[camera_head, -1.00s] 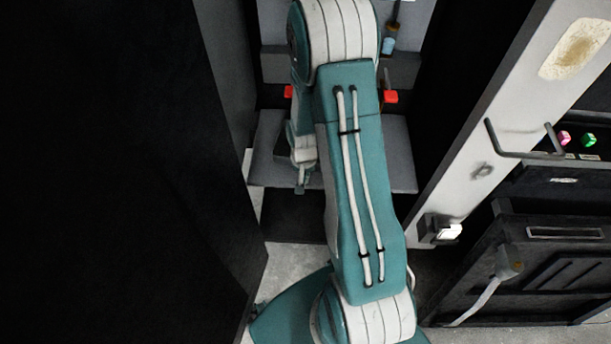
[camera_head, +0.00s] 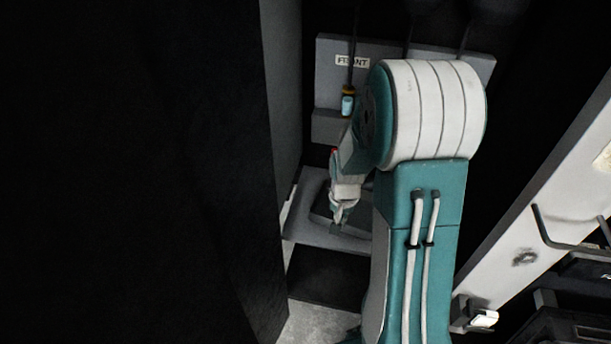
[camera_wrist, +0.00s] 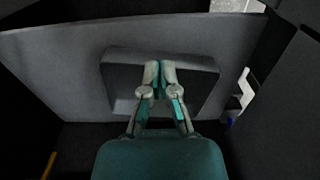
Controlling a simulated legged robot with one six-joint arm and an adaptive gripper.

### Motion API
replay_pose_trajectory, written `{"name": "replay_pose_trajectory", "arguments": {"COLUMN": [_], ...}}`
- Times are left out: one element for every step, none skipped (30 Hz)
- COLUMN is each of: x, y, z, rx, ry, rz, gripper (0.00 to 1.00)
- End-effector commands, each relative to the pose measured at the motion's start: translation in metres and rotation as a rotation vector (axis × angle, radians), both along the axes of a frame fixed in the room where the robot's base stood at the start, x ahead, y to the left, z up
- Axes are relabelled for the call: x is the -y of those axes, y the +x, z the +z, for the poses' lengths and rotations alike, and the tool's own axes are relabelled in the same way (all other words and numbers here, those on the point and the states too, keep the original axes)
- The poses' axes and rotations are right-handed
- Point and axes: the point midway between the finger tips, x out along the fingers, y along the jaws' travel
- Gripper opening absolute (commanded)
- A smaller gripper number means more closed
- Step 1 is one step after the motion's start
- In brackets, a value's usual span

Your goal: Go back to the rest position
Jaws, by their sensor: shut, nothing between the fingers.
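My gripper (camera_head: 337,226) is at the end of my teal and white arm, pointing down over the grey ledge in the head view. In the wrist view my gripper (camera_wrist: 158,66) has its fingertips together, with nothing between them. I cannot tell whether the fingertips touch the block. My arm's large joint hides part of the scene behind it.
A grey panel labelled FRONT (camera_head: 326,75) stands behind, with a blue bottle-like item (camera_head: 347,103) hanging before it. A tall dark wall (camera_head: 130,170) fills the left. At right are a pale post (camera_head: 520,262), a bar handle (camera_head: 545,232) and a white switch-like part (camera_head: 484,319).

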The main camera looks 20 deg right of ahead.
Motion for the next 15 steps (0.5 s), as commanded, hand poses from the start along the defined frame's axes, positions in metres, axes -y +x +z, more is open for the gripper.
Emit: {"name": "replay_pose_trajectory", "arguments": {"x": [0.001, 0.001, 0.000, 0.000, -0.001, -0.004, -0.006, -0.008, -0.013, -0.016, -0.020, -0.026, -0.030, -0.034, -0.039], "y": [0.000, 0.000, 0.000, 0.000, 0.000, 0.000, 0.000, 0.000, -0.001, -0.002, -0.004, -0.006, -0.008, -0.011, -0.015], "z": [0.000, 0.000, 0.000, 0.002, 0.005, 0.011, 0.017, 0.025, 0.038, 0.048, 0.058, 0.072, 0.082, 0.091, 0.103], "rx": [0.000, 0.000, 0.001, 0.003, 0.007, 0.015, 0.024, 0.034, 0.051, 0.064, 0.077, 0.094, 0.108, 0.120, 0.137], "ry": [0.000, 0.000, 0.000, -0.001, -0.002, -0.006, -0.008, -0.011, -0.016, -0.020, -0.024, -0.030, -0.034, -0.037, -0.043], "rz": [-0.001, -0.001, 0.000, 0.002, 0.006, 0.014, 0.023, 0.035, 0.055, 0.070, 0.086, 0.108, 0.126, 0.141, 0.163], "gripper": [0.00, 0.00, 0.00, 0.00, 0.00, 0.00, 0.00, 0.00, 0.00, 0.00, 0.00, 0.00, 0.00, 0.00, 0.00]}}
